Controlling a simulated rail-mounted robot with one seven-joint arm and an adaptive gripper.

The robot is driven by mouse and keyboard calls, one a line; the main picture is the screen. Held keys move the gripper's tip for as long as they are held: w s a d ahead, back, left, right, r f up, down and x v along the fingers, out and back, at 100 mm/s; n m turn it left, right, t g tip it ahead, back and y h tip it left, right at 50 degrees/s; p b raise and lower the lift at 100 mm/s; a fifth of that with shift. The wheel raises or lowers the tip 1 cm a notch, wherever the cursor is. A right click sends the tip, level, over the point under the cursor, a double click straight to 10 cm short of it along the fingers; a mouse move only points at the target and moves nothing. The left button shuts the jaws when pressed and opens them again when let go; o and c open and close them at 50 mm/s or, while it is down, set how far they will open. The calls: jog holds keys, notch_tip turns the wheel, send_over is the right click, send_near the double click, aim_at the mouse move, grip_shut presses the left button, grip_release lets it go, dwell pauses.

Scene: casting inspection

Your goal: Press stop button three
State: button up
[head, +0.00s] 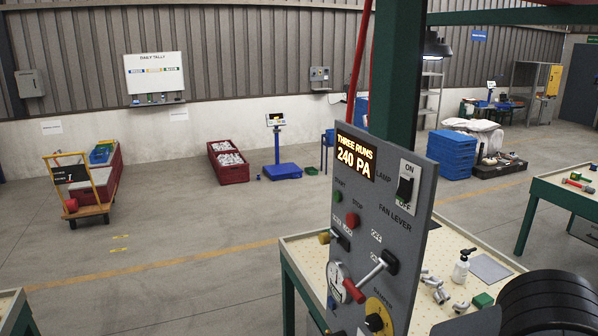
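A grey upright control panel (405,230) stands in the front middle, seen at an angle. A round red button (352,219) sits on it under the word STOP. It is the only button I see marked STOP, and I see no number three on it. A round green button (337,196) under the word START is just up and left of it. A display (356,157) at the panel's top reads "THREE RUNS 240 PA". My gripper is not in view, and nothing visible touches the red button.
A table (301,250) with metal parts and a spray bottle (461,266) stands behind. A black ribbed object (550,303) fills the lower right.

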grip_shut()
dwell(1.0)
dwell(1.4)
